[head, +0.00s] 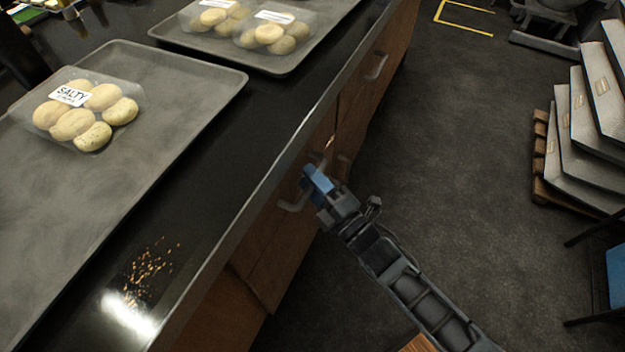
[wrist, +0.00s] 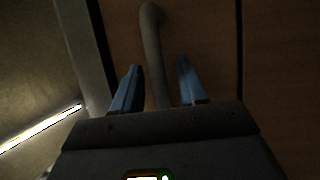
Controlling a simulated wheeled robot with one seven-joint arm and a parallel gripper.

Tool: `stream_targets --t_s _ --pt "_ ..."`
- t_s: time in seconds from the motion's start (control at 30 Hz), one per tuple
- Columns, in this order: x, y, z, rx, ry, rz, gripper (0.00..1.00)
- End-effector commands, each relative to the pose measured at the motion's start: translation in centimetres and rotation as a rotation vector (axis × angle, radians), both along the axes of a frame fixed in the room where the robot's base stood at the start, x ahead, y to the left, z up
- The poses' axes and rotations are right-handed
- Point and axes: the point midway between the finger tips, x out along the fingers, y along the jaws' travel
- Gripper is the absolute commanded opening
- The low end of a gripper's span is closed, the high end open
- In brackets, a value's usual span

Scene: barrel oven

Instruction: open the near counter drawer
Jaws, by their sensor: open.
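The near counter drawer (head: 262,262) is a brown wooden front under the counter's edge, and it also shows in the wrist view (wrist: 205,35). Its grey bar handle (head: 291,207) is at the gripper in the head view. In the wrist view the handle (wrist: 153,50) runs between the two blue fingers, with a gap on both sides. My gripper (head: 315,180) is open around the handle, and its blue fingers (wrist: 157,88) show no clear contact with it. Whether the drawer is fully flush is hard to tell.
The dark counter (head: 190,215) carries trays (head: 215,90) with packs of buns (head: 85,112). Another handle (head: 376,67) is farther along the counter front. Stacked grey bags (head: 590,130) lie on a pallet (head: 545,170) at right. The dark floor between is clear.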

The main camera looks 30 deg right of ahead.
Motion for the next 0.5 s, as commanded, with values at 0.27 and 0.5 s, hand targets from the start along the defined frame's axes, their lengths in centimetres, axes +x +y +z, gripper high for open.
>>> stream_targets --t_s 0.27,0.5 --pt "-0.04 0.00 -0.01 0.000 0.000 0.000 0.26" --pt "-0.06 -0.01 -0.02 0.000 0.000 0.000 0.03"
